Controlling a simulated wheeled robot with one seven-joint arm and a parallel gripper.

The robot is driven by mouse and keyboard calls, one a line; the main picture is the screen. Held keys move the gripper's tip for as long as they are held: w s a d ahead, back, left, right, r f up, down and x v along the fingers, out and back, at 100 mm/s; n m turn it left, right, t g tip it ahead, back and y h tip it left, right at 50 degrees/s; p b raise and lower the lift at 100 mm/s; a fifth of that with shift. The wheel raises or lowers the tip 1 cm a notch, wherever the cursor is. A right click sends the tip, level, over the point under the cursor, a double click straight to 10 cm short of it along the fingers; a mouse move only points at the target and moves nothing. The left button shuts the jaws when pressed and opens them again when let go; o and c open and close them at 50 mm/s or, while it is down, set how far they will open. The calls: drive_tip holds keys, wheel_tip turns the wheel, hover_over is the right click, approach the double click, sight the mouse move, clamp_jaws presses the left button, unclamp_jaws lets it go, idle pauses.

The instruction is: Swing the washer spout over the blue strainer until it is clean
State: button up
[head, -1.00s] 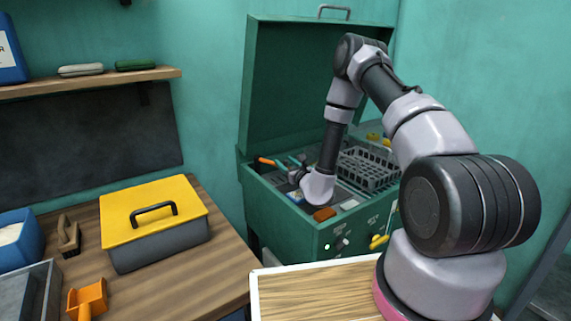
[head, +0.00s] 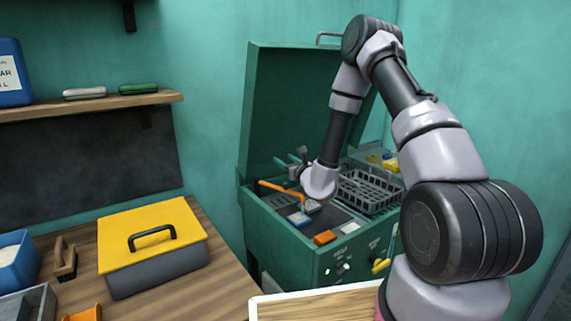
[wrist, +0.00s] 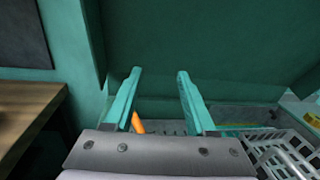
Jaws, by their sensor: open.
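An orange bar (head: 280,188), which looks like the washer spout, lies across the left part of the open green washer (head: 290,248). Its orange tip (wrist: 138,123) shows in the wrist view just right of the left finger, low between the fingers. My gripper (head: 285,163) is over the washer's left back part, close to the bar; contact cannot be told. In the wrist view my gripper (wrist: 160,85) has its two teal fingers apart with nothing held. A small blue item (head: 299,219), maybe the blue strainer, sits in the washer near its front left.
The washer's raised lid (head: 285,110) stands behind my gripper. A grey wire basket (head: 370,192) fills the washer's right side. An orange block (head: 325,237) lies at the front rim. A yellow-lidded box (head: 150,238) stands on the wooden bench at left.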

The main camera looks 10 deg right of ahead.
sight(278, 189)
drive_tip(key=shift+d, duration=0.1)
drive_tip(key=c, duration=0.5)
drive_tip(key=shift+d+f+n, duration=0.25)
drive_tip(key=shift+d+n, duration=0.25)
drive_tip(key=shift+d, duration=0.05)
clamp_jaws()
drive_tip(key=s+d+f+n+g+y, duration=0.25)
drive_tip(key=s+d+f+n, duration=0.3)
drive_tip(key=d+n, duration=0.4)
drive_tip(key=s+d+f+n+g+y, duration=0.2)
drive_tip(key=s+d+f+n+y, duration=0.2)
drive_tip(key=s+d+n, duration=0.5)
drive_tip(key=w+a+n, duration=0.2)
drive_tip(key=w+a, duration=1.2)
drive_tip(key=a, duration=0.2)
drive_tip(key=shift+w+a, duration=0.3)
drive_tip(key=shift+w, duration=0.05)
drive_tip(key=shift+t, duration=0.25)
